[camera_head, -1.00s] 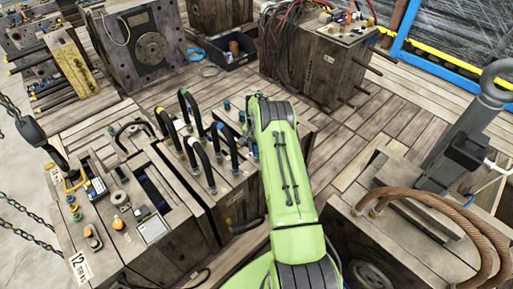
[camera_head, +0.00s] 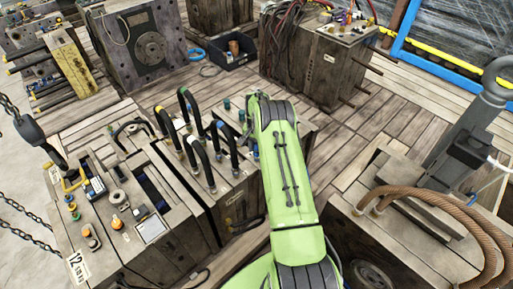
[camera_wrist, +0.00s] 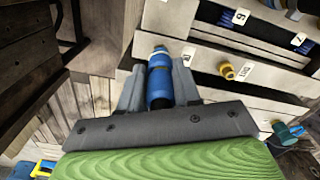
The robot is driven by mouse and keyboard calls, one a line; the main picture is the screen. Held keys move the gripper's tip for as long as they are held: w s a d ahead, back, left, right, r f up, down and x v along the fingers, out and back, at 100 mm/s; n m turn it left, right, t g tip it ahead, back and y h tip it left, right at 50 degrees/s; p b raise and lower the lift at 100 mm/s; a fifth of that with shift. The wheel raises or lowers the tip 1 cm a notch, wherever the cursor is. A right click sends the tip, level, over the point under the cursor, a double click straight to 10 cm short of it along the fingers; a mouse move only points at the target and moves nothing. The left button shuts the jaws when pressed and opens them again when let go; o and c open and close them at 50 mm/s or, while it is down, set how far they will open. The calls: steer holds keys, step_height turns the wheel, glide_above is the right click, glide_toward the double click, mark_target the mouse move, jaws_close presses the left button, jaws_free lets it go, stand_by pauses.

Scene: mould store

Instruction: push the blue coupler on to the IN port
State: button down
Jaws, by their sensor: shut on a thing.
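The blue coupler (camera_wrist: 160,85) is between the two grey fingers of my gripper (camera_wrist: 158,72) in the wrist view. My gripper is shut on it. The coupler's far end points at the pale face of the mould (camera_wrist: 205,52); I cannot tell whether it touches a port there. A yellow fitting (camera_wrist: 227,70) with a small white tag (camera_wrist: 243,71) sits on that face to the right; the tag's lettering is too small to read surely. In the head view my green arm hides the gripper and coupler.
A teal fitting (camera_wrist: 287,132) sticks out at the lower right of the wrist view. In the head view, several black hoses (camera_head: 202,160) loop up from the mould block (camera_head: 235,195) left of my arm. Another block with brown hoses (camera_head: 440,200) stands on the right.

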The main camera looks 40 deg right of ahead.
steer(key=shift+f, duration=0.1)
stand_by(0.3)
steer(key=shift+f+b, duration=0.55)
steer(key=shift+b, duration=0.15)
steer(key=shift+f+b, duration=0.6)
steer(key=shift+b, duration=0.1)
stand_by(0.5)
steer(key=c, duration=0.7)
jaws_free()
step_height(320, 180, up, 16)
steer(key=p, duration=0.4)
steer(key=shift+f, duration=0.1)
